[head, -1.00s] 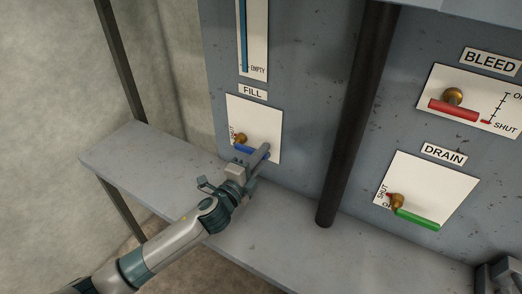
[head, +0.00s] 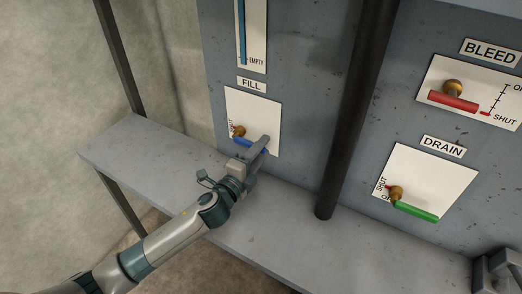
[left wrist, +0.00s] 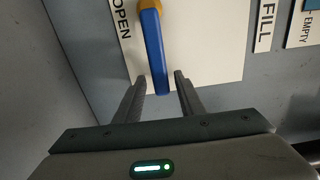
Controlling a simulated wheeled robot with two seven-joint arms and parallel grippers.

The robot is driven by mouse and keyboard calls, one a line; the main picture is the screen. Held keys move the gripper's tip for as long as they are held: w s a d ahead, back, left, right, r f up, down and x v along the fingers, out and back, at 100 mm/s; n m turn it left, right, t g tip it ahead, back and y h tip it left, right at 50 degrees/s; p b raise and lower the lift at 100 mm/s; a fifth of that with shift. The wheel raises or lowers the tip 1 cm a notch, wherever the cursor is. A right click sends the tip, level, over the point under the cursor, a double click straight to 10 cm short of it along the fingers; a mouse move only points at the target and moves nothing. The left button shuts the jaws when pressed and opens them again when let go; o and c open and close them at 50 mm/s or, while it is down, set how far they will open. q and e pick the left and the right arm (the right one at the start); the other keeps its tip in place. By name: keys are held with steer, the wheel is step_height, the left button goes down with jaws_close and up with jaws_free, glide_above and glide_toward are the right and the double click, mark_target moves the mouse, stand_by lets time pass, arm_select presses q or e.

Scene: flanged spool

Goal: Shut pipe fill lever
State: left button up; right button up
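The fill lever is a blue handle (head: 242,142) on a brass pivot, on a white plate (head: 262,112) under the FILL label. In the head view it points right and slightly down, its far end hidden by my left gripper (head: 263,144). In the left wrist view the blue lever (left wrist: 152,50) reaches down so that its free end lies between the parted fingertips of my left gripper (left wrist: 160,80). There is a gap on each side. The word OPEN shows beside the lever in that view. A grey part at the head view's lower right corner may be my right gripper (head: 497,270); its fingers are unclear.
A dark vertical pipe (head: 352,110) stands right of the fill plate. Beyond it are the red bleed lever (head: 453,101) and the green drain lever (head: 416,212). A grey shelf (head: 150,165) runs below the panel. A dark post (head: 121,55) stands at left.

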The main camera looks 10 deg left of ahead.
arm_select(q)
steer(key=shift+s, duration=0.15)
steer(key=b+v, duration=0.4)
steer(key=v, duration=1.3)
steer(key=shift+b, duration=0.35)
steer(key=shift+s+a+f, duration=0.1)
